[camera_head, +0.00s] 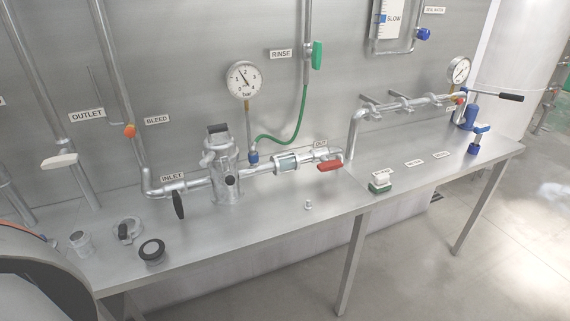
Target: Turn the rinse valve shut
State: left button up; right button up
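The rinse valve has a green handle (317,55) on a vertical pipe at the back panel, right of the RINSE label (281,54). The handle stands upright, in line with the pipe. A green hose (303,104) runs from below this valve down and left to a blue fitting (253,157) on the horizontal pipe line. Neither of my grippers shows in the head view, so nothing is seen near the valve handle.
A pressure gauge (243,79) stands left of the valve. A red handle (330,166) and black handle (178,205) sit on the lower pipe. The steel bench (250,238) carries loose parts at left, including a black-rimmed cap (152,250); its middle front is mostly clear.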

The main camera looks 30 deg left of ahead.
aim_at(316, 53)
jog(key=i+l+u, duration=0.2)
jog(key=u, duration=0.25)
jog(key=i+l+u, duration=0.15)
jog(key=l+u, duration=0.3)
jog(key=i+l+u, duration=0.1)
jog(key=l, duration=0.35)
jog(key=i+l, duration=0.15)
jog(key=l, duration=0.3)
jog(key=i+l+u, duration=0.15)
jog(key=l, duration=0.35)
jog(key=l+u, duration=0.1)
jog(key=l, duration=0.35)
jog(key=i, duration=0.05)
